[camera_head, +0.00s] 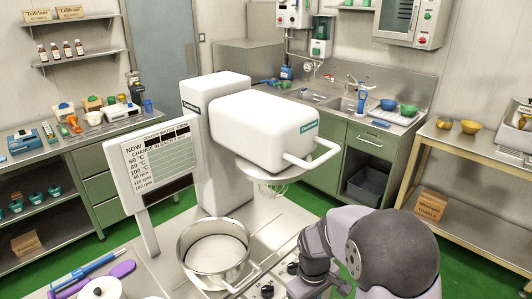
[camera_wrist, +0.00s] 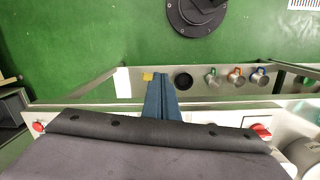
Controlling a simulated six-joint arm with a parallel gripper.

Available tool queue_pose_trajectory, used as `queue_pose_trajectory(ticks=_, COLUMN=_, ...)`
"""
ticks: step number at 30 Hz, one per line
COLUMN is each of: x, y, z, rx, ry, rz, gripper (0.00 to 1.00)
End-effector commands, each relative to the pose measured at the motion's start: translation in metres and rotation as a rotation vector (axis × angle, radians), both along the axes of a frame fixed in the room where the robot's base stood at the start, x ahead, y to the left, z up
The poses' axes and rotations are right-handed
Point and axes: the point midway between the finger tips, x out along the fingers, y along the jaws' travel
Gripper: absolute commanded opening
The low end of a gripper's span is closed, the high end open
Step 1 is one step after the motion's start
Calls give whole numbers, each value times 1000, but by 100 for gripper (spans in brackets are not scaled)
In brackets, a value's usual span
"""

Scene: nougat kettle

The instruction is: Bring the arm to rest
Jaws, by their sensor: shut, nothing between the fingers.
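My arm (camera_head: 385,250) shows at the bottom right of the head view, folded low in front of the steel work table. My gripper (camera_wrist: 161,78) shows in the wrist view as two blue-grey fingers pressed together, with nothing between them. The fingers point towards the steel front edge of a counter and the green floor beyond. In the head view I cannot make out the fingers.
A steel pot (camera_head: 214,252) stands on the table beside the white mixer (camera_head: 262,125) and a tilted display panel (camera_head: 155,165).

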Motion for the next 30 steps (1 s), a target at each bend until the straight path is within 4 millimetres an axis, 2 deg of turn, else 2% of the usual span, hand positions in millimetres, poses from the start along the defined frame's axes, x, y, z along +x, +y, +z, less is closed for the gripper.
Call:
queue_pose_trajectory(ticks=3, x=-43, y=-2, z=-1, rx=-3, ry=41, rz=-259, gripper=0)
queue_pose_trajectory(ticks=6, x=-86, y=-6, z=4, rx=-7, ry=71, rz=-443, gripper=0)
queue_pose_trajectory(ticks=9, x=-121, y=-10, z=12, rx=2, ry=88, rz=-502, gripper=0)
queue_pose_trajectory(ticks=12, x=-144, y=-13, z=20, rx=15, ry=82, rz=-532, gripper=0)
queue_pose_trajectory(ticks=15, x=-150, y=-18, z=30, rx=29, ry=46, rz=-553, gripper=0)
queue_pose_trajectory(ticks=21, x=-135, y=-24, z=50, rx=59, ry=-49, rz=-580, gripper=0)
queue_pose_trajectory(ticks=30, x=-132, y=-28, z=54, rx=63, ry=-66, rz=-596, gripper=0)
